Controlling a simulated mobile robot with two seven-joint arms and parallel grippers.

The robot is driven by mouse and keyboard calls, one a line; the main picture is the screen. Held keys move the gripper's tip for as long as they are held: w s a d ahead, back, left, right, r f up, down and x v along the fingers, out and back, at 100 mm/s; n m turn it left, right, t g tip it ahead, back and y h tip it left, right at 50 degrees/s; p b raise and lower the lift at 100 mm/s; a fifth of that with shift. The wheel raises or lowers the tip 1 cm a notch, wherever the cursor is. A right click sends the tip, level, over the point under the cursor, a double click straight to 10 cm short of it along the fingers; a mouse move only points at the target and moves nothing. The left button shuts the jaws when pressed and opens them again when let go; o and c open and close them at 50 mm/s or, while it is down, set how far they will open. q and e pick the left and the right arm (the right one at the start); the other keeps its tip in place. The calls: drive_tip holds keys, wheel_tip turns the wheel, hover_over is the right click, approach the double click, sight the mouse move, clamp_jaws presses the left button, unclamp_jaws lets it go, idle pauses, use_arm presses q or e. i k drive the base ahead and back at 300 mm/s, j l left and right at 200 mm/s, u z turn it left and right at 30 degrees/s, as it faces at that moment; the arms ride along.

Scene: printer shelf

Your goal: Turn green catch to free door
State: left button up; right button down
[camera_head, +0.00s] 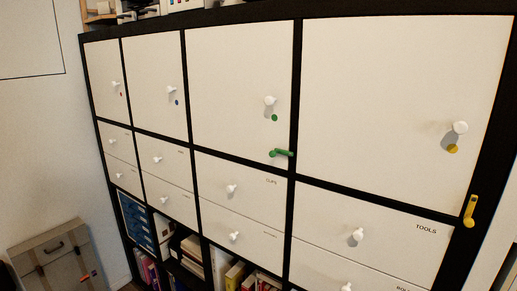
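The green catch (281,153) is a small green bar at the lower right corner of the third door (235,70). It lies roughly sideways, with its left end over the door and its right end at the black frame post. That door is shut and carries a white knob (269,101) and a green dot (274,118) below it. Neither of my grippers shows in the head view.
A yellow catch (470,210) hangs at the lower right of the large right door (400,90), which has a yellow dot. White drawers with knobs (232,188) sit below. Books (235,275) fill the lower shelves. A case (50,255) stands at the lower left.

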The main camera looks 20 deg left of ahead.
sight(273, 153)
drive_tip(key=i+j, duration=0.1)
drive_tip(key=j, duration=1)
drive_tip(key=i+j, duration=0.15)
drive_tip(key=j, duration=0.4)
